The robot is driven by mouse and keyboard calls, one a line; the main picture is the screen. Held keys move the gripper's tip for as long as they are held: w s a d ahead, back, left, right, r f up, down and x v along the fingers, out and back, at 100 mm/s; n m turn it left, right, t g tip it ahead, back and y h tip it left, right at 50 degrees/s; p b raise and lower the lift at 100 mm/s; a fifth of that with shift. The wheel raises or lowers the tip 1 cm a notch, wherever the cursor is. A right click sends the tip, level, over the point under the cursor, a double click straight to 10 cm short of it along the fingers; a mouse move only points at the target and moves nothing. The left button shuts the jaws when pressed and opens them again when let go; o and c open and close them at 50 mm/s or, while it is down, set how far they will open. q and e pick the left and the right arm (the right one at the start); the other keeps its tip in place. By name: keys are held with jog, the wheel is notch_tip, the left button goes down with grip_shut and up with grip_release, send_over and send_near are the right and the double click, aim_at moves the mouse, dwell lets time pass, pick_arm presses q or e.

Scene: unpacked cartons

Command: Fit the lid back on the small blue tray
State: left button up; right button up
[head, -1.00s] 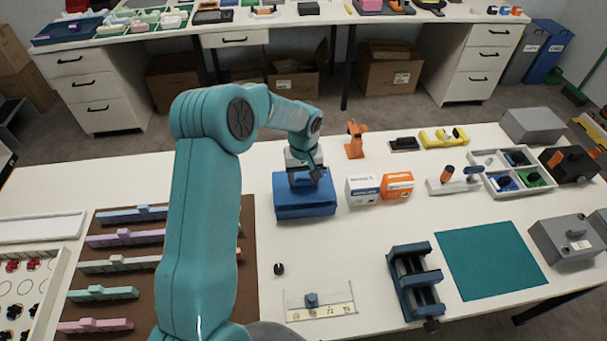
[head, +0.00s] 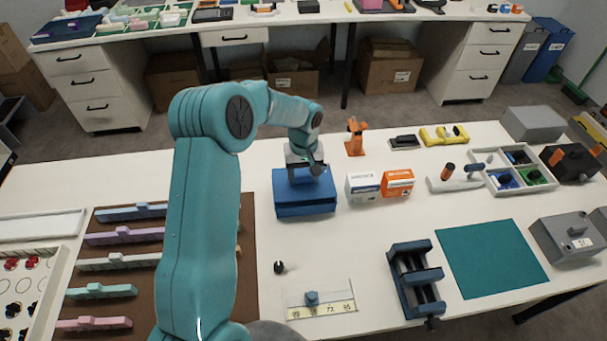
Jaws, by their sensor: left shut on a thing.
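The small blue tray (head: 305,211) stands on the white table near the middle of the head view. Its blue lid (head: 289,190) lies over the top of it, level or nearly so. A thin dark line runs between lid and tray, and I cannot tell whether the lid is fully seated. My left gripper (head: 306,172) reaches down from above and is shut on the lid, near its middle. The gripper hides part of the lid's top and any handle there. My right gripper is not in view.
White and orange boxes (head: 397,184) stand just right of the tray. An orange stand (head: 355,138) is behind them. A dark blue vice-like fixture (head: 416,280) and a teal mat (head: 491,259) are at front right. The table directly in front of the tray is mostly clear.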

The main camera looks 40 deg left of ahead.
pick_arm(q)
jog(key=shift+f+b, duration=1)
jog(key=shift+f, duration=0.1)
jog(key=o, duration=1.2)
jog(key=shift+r, duration=0.15)
notch_tip(320, 180, up, 16)
jog(key=shift+r+b, duration=0.1)
jog(key=shift+b, duration=0.3)
